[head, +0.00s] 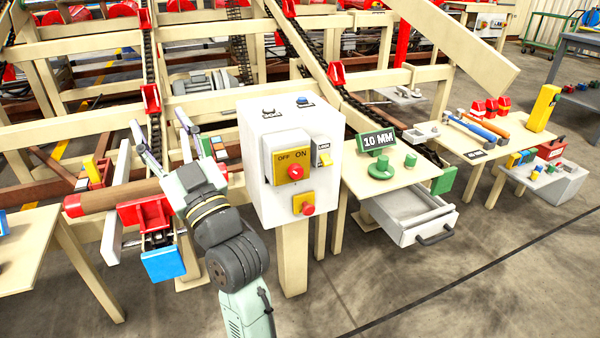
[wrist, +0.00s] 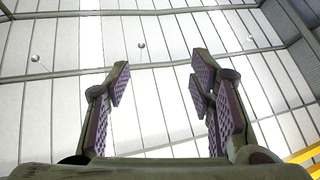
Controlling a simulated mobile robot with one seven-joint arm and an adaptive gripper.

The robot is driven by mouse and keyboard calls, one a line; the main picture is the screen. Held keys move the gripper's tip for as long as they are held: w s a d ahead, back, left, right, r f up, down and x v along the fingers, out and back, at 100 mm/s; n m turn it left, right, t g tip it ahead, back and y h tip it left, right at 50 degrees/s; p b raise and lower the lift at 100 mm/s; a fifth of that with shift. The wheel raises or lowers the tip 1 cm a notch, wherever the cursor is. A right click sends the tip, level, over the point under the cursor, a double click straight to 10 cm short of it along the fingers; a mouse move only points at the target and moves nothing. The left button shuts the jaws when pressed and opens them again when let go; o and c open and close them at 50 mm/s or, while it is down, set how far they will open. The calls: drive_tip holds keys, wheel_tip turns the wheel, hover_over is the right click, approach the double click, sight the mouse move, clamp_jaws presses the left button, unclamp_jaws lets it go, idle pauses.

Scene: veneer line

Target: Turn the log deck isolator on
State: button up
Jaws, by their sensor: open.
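The log deck isolator is a red rotary knob (head: 295,172) on a yellow plate (head: 286,158) marked OFF at left and ON at right. The plate is on the front of a pale grey control box (head: 258,150) on a cream post. Which mark the knob points to is too small to tell. My gripper (head: 158,118) is left of the box, raised with its fingers pointing up, apart from the knob. The wrist view shows its fingers (wrist: 162,75) spread and empty, facing a pale panelled ceiling; the isolator is not in that view.
A red button (head: 307,208) on a yellow plate sits below the isolator, and a yellow lock tag (head: 324,159) to its right. A table with a 10 MM sign (head: 377,141) and an open drawer (head: 420,222) stands at right. Cream conveyor frames rise behind.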

drive_tip(key=w+d+f+m+h, duration=0.1)
drive_tip(key=w+d+f+h, duration=0.2)
drive_tip(key=d+f, duration=0.35)
drive_tip(key=w+d+f+m+h, duration=0.1)
drive_tip(key=w+d+f+h, duration=0.3)
drive_tip(key=d, duration=0.4)
drive_tip(key=m+g+h+p, duration=0.1)
drive_tip(key=g+h+p, duration=0.1)
approach(297, 174)
drive_tip(key=p+x, duration=0.2)
drive_tip(key=x, duration=0.6)
drive_tip(key=shift+w, duration=0.25)
drive_tip(key=shift+c, duration=0.2)
drive_tip(key=c, duration=1.1)
